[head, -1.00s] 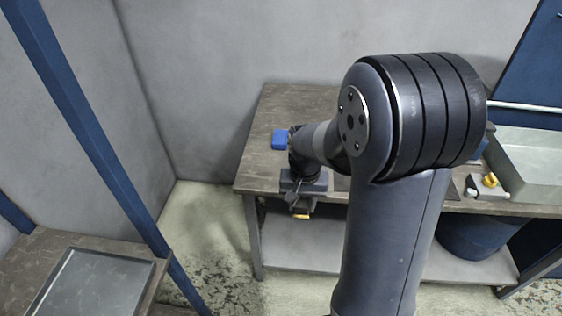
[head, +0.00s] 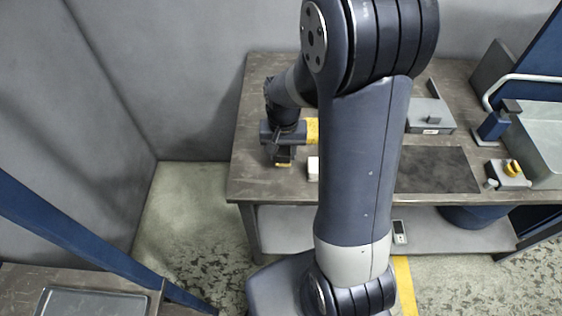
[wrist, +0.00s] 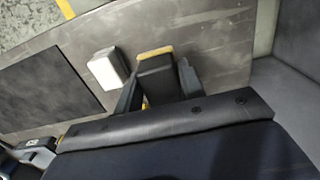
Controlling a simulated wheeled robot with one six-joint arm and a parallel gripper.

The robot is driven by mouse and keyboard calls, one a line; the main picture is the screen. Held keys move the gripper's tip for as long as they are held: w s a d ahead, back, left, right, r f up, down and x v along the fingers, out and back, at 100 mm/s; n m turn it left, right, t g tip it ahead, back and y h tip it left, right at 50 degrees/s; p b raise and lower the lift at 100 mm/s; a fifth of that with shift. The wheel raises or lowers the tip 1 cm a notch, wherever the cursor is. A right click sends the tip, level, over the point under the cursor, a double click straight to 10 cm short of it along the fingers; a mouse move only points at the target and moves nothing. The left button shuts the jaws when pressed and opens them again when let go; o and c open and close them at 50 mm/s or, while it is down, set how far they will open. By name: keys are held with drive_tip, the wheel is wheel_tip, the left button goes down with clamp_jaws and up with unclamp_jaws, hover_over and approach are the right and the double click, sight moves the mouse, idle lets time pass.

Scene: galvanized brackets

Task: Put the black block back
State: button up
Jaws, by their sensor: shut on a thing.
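The black block (wrist: 158,80) has a yellow end and sits between the two fingers of my gripper (wrist: 160,88) in the wrist view. My gripper is shut on it. In the head view my gripper (head: 283,152) is over the left part of the workbench, with the block's dark body and yellow end (head: 283,163) showing below it. I cannot tell whether the block touches the bench top. The gripper body hides part of the block.
A white block (head: 313,168) stands just right of the held block. A dark mat (head: 440,170) lies further right on the workbench (head: 262,187). A grey fixture (head: 430,116), a small yellow-topped device (head: 510,171) and a grey bin (head: 540,145) are at the right. The bench's front left is bare.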

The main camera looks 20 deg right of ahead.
sight(283, 150)
drive_tip(key=shift+f+p, duration=0.3)
drive_tip(key=shift+f, duration=3.1)
drive_tip(key=shift+f, duration=0.15)
drive_tip(key=o, duration=0.9)
drive_tip(key=shift+o, duration=0.2)
wheel_tip(283, 150, up, 12)
drive_tip(key=shift+r+b, duration=0.2)
drive_tip(key=shift+b, duration=0.15)
